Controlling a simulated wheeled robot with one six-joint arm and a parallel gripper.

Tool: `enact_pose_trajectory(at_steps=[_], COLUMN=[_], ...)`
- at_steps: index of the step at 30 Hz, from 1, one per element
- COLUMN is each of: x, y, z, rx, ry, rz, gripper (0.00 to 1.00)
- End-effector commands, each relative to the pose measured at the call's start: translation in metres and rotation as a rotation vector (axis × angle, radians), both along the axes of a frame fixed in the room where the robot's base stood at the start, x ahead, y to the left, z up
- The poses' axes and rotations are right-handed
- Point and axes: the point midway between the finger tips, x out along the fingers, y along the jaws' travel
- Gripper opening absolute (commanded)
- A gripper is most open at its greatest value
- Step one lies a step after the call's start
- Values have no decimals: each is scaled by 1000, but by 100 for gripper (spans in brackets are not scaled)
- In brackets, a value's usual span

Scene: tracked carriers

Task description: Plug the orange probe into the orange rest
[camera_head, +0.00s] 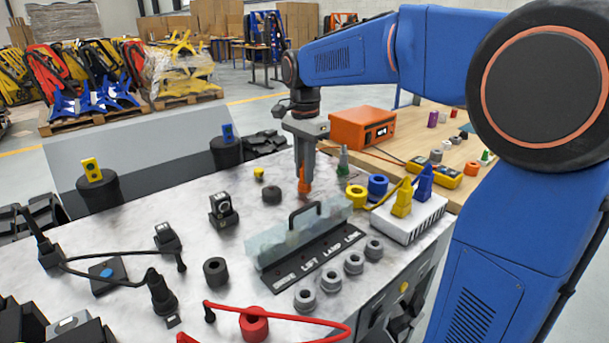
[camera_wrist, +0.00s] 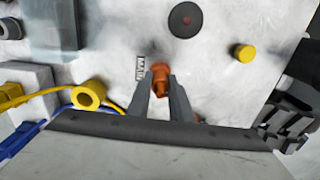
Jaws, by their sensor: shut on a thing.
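The orange probe (camera_head: 304,187) is held upright between the fingers of my gripper (camera_head: 304,174), above or at the far right part of the marbled bench top. In the wrist view, the orange probe (camera_wrist: 160,70) shows between the two grey fingertips of my gripper (camera_wrist: 161,82), close to a small printed label (camera_wrist: 140,68). My gripper is shut on it. I cannot make out a separate orange rest in either view. I cannot tell whether the probe's lower end touches the bench.
Yellow ring (camera_head: 356,197) and blue ring (camera_head: 378,187) lie right of the probe, near a white block (camera_head: 412,222) with yellow and blue plugs. A dark round piece (camera_head: 271,194) and yellow button (camera_head: 259,173) are left. A clear cover with handle (camera_head: 300,235) stands in front.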

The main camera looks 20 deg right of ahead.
Motion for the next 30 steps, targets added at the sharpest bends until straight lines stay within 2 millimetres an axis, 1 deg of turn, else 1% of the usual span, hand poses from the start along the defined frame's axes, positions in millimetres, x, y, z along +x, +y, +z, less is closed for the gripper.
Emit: enact_pose_trajectory(at_steps=[30], x=[0], y=[0], z=[27], rx=[1], ry=[-2], rz=[0], gripper=[0])
